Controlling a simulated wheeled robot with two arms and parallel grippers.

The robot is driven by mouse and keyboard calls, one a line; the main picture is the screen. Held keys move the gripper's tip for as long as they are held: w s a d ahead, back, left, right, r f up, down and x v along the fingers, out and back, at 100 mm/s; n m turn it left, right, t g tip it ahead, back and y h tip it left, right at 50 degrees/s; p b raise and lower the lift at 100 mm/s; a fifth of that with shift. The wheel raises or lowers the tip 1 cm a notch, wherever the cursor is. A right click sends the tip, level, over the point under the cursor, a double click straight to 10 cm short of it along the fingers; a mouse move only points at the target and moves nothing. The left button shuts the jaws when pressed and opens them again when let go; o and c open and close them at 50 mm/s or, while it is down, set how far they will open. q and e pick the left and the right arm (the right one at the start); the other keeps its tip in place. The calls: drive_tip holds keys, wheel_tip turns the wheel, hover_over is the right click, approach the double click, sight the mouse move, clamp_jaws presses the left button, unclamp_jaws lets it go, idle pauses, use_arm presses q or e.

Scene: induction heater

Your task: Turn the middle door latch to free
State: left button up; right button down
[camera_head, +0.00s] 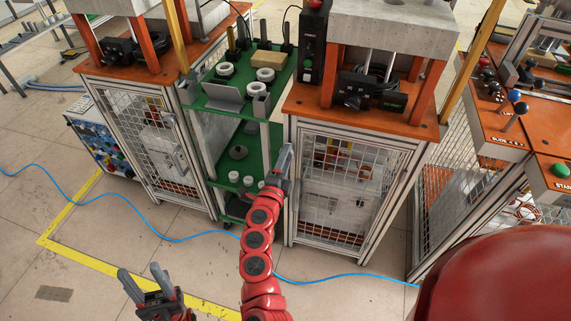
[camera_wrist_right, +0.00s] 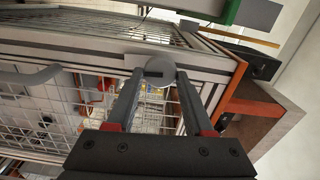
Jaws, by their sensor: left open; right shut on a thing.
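The middle cabinet's door (camera_head: 345,190) has a wire-mesh window in a metal frame and looks closed. My right gripper (camera_head: 284,163) reaches to the door's upper left edge, hiding the latch in the head view. In the right wrist view, the latch (camera_wrist_right: 160,69) is a round grey knob with a dark slot on the metal frame. My right gripper's two fingers (camera_wrist_right: 158,85) are shut on it, one on each side. My left gripper (camera_head: 152,282) is open and empty, low over the floor at the lower left.
A grey curved door handle (camera_wrist_right: 30,76) lies to the left of the latch in the wrist view. A green shelf rack (camera_head: 238,100) stands close left of the middle cabinet. A blue hose (camera_head: 180,238) crosses the floor.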

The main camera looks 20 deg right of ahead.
drive_tip(key=shift+f+m+b, duration=0.15)
drive_tip(key=shift+m+b, duration=0.15)
drive_tip(key=shift+m, duration=0.1)
drive_tip(key=shift+c, duration=1.5)
unclamp_jaws()
drive_tip(key=p+v, duration=0.1)
drive_tip(key=v, duration=1.6)
drive_tip(key=shift+s+a, duration=0.2)
